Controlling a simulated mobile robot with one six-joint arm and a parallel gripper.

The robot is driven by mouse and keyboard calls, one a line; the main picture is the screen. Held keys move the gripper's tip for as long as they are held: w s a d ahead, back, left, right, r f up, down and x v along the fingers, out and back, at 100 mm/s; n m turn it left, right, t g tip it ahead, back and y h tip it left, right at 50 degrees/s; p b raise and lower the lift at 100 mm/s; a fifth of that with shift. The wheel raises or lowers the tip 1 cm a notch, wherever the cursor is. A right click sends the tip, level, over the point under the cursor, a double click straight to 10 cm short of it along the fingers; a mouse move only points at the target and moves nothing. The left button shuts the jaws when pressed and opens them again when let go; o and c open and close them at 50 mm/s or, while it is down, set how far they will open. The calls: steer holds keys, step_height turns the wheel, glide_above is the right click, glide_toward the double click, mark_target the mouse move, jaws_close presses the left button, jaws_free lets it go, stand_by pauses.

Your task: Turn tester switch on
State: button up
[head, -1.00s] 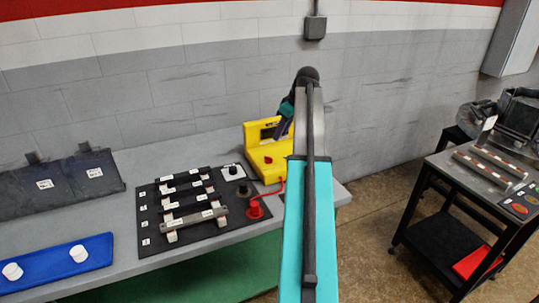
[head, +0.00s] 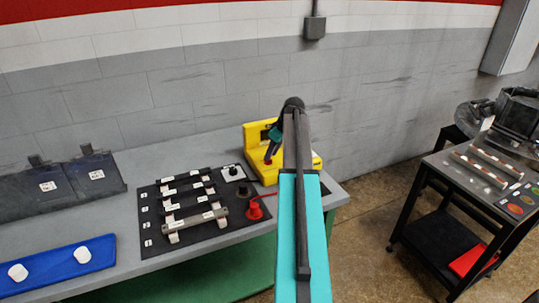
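The yellow tester (head: 254,140) stands at the right end of the grey bench, against the wall. It has a dark window in its upper face. Its small red switch (head: 268,161) is low on the front and partly covered; its position cannot be read. My gripper (head: 271,152) points down in front of the tester, with its tip at or just above the red switch. Whether it touches the switch cannot be told. The fingers are small and dark, so open or shut cannot be made out. My arm hides the tester's right part.
A dark mat (head: 152,218) left of the tester holds several labelled bars, a black knob and a red clamp-like part (head: 254,212). A blue tray (head: 68,265) with white pieces lies front left. A black cart (head: 447,160) stands right, across open floor.

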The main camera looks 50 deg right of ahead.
steer(key=shift+x, duration=1.1)
